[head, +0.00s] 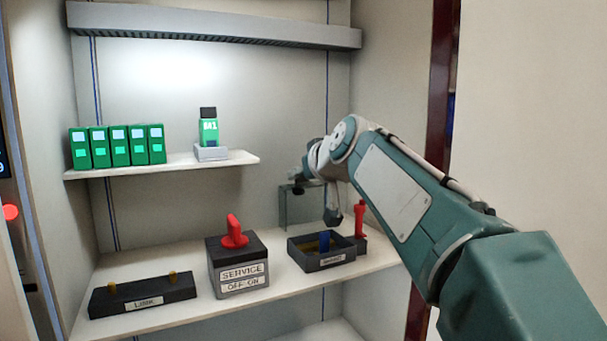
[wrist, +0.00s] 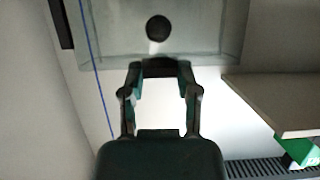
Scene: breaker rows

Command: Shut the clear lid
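The clear lid (head: 302,208) stands upright behind a small black open-topped box (head: 322,262) on the lower shelf in the head view. In the wrist view the lid (wrist: 105,35) fills the top as a see-through panel, with a round dark knob (wrist: 159,28) on it. My gripper (wrist: 160,68) has its fingertips together, with nothing seen between them. The knob shows just beyond the fingertips; I cannot tell whether they touch.
A red lever (head: 360,217) stands right of the box. A service switch (head: 238,268) with a red handle and a black link block (head: 143,296) are to the left. The upper shelf (head: 180,165) carries several green breakers and is close to my arm.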

